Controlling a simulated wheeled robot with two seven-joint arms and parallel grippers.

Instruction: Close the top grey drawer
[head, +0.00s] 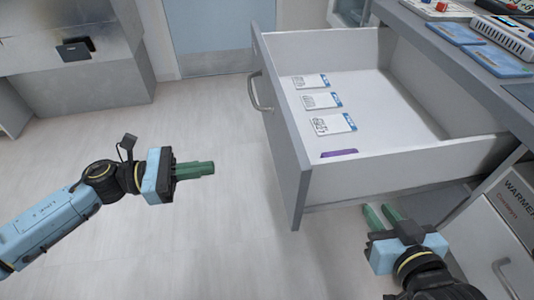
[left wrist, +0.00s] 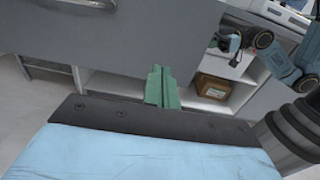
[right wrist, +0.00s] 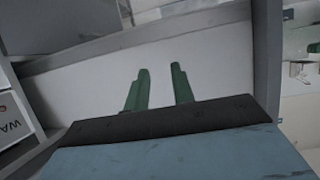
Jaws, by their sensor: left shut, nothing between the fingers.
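The top grey drawer (head: 400,184) is pulled far out of the cabinet in the head view, with its front panel (head: 282,140) and bar handle (head: 257,92) facing left. Three white labelled packets (head: 322,101) and a purple strip (head: 339,153) lie inside. My left gripper (head: 212,168) is shut and empty, left of the drawer front and apart from it. It also shows in the left wrist view (left wrist: 161,70). My right gripper (head: 383,212) is open with nothing between its fingers, near the drawer's near side wall. It shows in the right wrist view too (right wrist: 160,72).
The counter (head: 470,75) above the drawer holds blue packs (head: 490,62) and devices. A lower unit marked WARMER (head: 510,215) stands at the bottom right. A cardboard box (left wrist: 212,86) sits on a low shelf. The floor (head: 200,240) left of the drawer is clear.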

